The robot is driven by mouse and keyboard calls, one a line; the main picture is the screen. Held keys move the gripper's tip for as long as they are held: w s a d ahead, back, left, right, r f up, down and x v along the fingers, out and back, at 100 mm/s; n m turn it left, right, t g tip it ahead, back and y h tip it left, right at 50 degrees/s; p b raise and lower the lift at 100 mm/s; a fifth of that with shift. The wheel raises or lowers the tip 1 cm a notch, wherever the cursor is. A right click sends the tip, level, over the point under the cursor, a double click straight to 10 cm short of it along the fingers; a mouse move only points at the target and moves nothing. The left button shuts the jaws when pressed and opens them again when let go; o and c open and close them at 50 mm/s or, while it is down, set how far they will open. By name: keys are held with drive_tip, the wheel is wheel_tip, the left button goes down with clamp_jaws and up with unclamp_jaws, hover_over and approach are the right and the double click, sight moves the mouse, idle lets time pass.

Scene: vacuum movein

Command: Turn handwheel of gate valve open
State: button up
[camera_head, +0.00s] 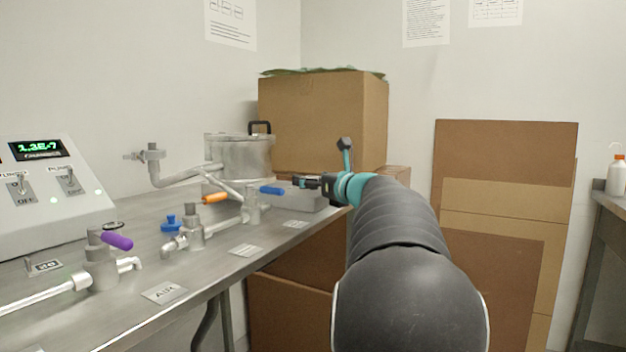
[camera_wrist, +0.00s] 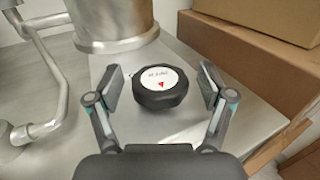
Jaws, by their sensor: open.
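My gripper (camera_wrist: 160,78) is open, with one finger on each side of the handwheel. Gaps show between both fingers and the knob, so it is not gripped. In the head view my gripper (camera_head: 308,182) is above a low grey block (camera_head: 300,199) beside the metal chamber (camera_head: 240,157). I cannot clearly make out the handwheel there.
Valves with orange (camera_head: 215,198), blue (camera_head: 271,190) and purple (camera_head: 117,241) handles stand on the steel bench (camera_head: 205,270). A control box (camera_head: 50,190) is at the left. A large cardboard box (camera_head: 325,120) stands behind my gripper. Cardboard sheets (camera_head: 505,155) lean at the right.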

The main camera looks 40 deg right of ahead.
drive_tip(key=c, duration=1.2)
drive_tip(key=shift+o, duration=0.2)
drive_tip(key=shift+r+n+y+p, duration=0.15)
drive_tip(key=shift+n+y+p, duration=0.15)
drive_tip(key=shift+y+p, duration=0.2)
drive_tip(key=n+y+p, duration=0.1)
drive_tip(key=y+p, duration=0.1)
drive_tip(key=shift+d+r+n+y+p, duration=0.15)
drive_tip(key=shift+n+y+p, duration=0.15)
drive_tip(key=shift+n+y, duration=0.1)
drive_tip(key=n+g+y+p, duration=0.1)
drive_tip(key=y, duration=0.1)
drive_tip(key=shift+n+y+p, duration=0.3)
drive_tip(key=shift+n+p, duration=0.1)
drive_tip(key=n+g+y, duration=0.1)
drive_tip(key=y, duration=0.1)
drive_tip(key=n+g+y, duration=0.1)
drive_tip(key=n+y, duration=0.1)
drive_tip(key=shift+w+f+y, duration=0.1)
drive_tip(key=shift+f+y, duration=0.25)
drive_tip(key=shift+y, duration=0.05)
drive_tip(key=shift+n+g+y, duration=1.4)
drive_tip(key=shift+g, duration=0.1)
drive_tip(key=shift+r, duration=0.1)
